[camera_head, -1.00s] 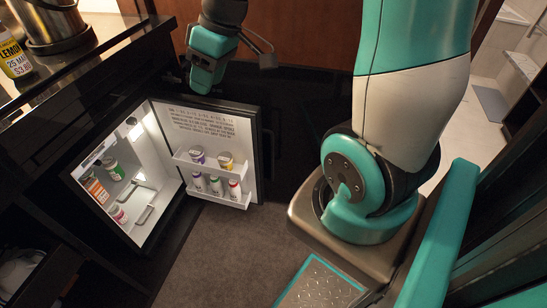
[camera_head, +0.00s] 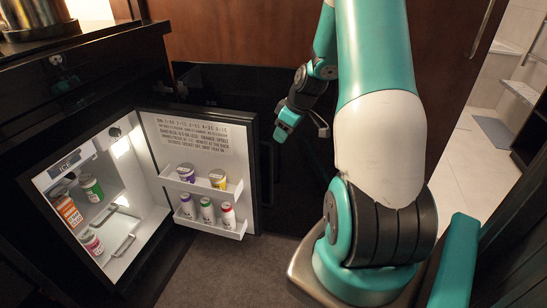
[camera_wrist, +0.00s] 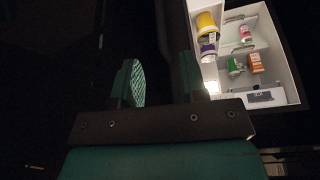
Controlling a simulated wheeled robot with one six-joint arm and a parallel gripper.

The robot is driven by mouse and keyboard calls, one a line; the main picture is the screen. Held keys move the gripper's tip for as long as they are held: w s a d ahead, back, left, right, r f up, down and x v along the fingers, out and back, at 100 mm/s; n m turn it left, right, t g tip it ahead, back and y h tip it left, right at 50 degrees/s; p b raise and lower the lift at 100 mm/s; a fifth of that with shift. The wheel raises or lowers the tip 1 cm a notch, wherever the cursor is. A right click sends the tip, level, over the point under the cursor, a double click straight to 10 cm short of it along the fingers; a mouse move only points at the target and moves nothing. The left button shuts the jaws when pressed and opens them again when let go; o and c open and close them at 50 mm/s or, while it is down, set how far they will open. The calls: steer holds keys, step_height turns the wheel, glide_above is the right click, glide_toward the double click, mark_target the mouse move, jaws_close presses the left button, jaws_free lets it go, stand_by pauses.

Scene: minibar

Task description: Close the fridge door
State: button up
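The fridge (camera_head: 136,191) is lit inside. My gripper (camera_head: 281,136) hangs to the right of the door's upper free edge and looks apart from it. In the wrist view its two fingers are spread, with nothing seen between my gripper's tips (camera_wrist: 160,80). The door's cans and the lit fridge interior (camera_wrist: 277,70) show at the upper right there. The door's outer face is mostly hidden in the head view.
Several cans and an orange carton (camera_head: 67,209) stand in the fridge and on the door shelves. A dark counter with a metal bucket (camera_head: 38,18) is at upper left. Dark cabinet fronts (camera_head: 225,85) stand behind the door. Carpet (camera_head: 220,270) lies open in front.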

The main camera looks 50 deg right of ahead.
steer(key=b+x, duration=0.2)
steer(key=x, duration=0.7)
steer(key=shift+w+f, duration=0.15)
steer(key=shift+f, duration=0.15)
jaws_close()
